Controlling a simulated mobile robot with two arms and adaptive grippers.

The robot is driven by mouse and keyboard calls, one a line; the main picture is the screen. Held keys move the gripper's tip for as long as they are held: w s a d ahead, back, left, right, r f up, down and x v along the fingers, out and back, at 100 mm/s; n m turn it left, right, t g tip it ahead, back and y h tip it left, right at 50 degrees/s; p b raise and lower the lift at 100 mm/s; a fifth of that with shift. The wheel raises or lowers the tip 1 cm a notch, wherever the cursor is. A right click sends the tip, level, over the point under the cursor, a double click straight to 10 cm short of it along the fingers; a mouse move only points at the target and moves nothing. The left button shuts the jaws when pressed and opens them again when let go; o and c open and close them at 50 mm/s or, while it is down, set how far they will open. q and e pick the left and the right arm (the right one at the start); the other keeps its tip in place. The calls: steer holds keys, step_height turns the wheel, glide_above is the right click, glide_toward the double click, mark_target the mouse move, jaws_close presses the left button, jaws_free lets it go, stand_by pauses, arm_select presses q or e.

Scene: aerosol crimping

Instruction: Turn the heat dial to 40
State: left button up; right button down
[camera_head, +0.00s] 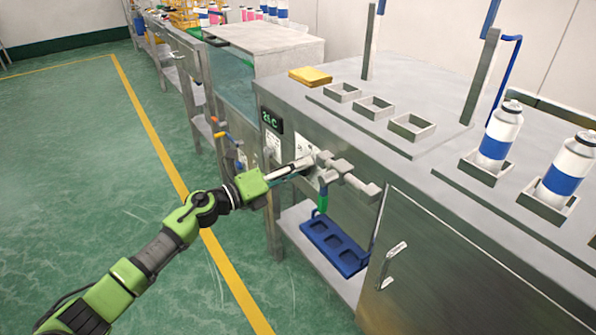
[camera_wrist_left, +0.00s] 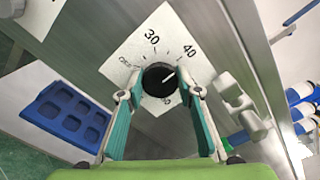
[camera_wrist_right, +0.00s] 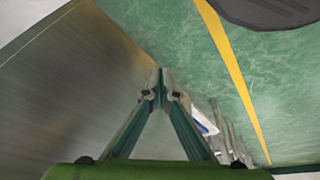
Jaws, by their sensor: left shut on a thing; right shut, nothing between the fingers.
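In the head view my left gripper (camera_head: 308,166) is at the cabinet front and hides the dial. My right gripper (camera_wrist_right: 160,86) is shut and empty beside a metal panel.
A display (camera_head: 271,120) on the cabinet (camera_head: 440,95) reads about 26 °C. Grey fittings (camera_head: 345,172) stick out right of the left gripper. A blue tray (camera_head: 335,243) lies on the shelf below. White-and-blue cans (camera_head: 498,130) stand on top. The green floor at left is clear.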

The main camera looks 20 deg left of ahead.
arm_select(q)
steer(key=shift+f, duration=0.1)
stand_by(0.5)
steer(key=o, duration=1.1)
steer(key=shift+o, duration=0.2)
steer(key=shift+s, duration=0.1)
steer(key=v, duration=1.2)
